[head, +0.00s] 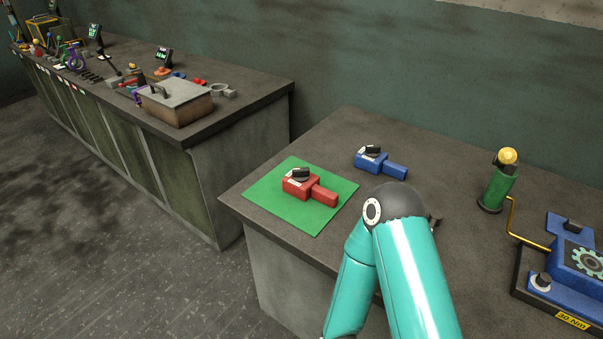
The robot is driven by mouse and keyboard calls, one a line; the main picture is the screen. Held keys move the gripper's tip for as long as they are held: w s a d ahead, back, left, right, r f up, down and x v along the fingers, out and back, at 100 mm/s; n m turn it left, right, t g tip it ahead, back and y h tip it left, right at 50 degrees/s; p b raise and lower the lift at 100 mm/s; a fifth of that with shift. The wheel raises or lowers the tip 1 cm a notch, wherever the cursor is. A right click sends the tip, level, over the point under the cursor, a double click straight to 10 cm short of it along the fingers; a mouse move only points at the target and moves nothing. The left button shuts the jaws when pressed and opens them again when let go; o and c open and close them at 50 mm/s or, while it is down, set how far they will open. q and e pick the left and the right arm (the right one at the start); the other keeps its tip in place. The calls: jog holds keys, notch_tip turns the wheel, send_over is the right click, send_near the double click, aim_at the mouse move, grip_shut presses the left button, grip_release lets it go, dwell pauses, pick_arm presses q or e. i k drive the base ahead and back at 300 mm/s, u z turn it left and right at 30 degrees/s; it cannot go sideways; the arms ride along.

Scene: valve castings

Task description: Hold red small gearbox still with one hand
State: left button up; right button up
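The red small gearbox (303,188) lies on a green mat (299,220) at the left front corner of the near bench. It has a black knob on top and a thinner red part reaching to the right. One of my arms, teal with a dark joint, stands in front of the bench, right of the mat. A small dark piece shows just behind its joint, perhaps part of a gripper, but most is hidden. Nothing is seen touching the red gearbox. My other arm is not in view.
A similar blue small gearbox (379,164) lies behind the mat on the bench. A green post with a yellow top (499,182) and a larger blue gear unit (574,268) stand at the right. A separate bench (246,97) with a lidded box (176,103) and tools is at the left.

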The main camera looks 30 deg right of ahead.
aim_at(300, 175)
jog(key=u, duration=0.7)
jog(key=i, duration=0.15)
jog(key=z, duration=2.85)
jog(key=k, duration=1)
jog(key=u, duration=1.1)
jog(key=i, duration=0.6)
jog(key=z, duration=0.3)
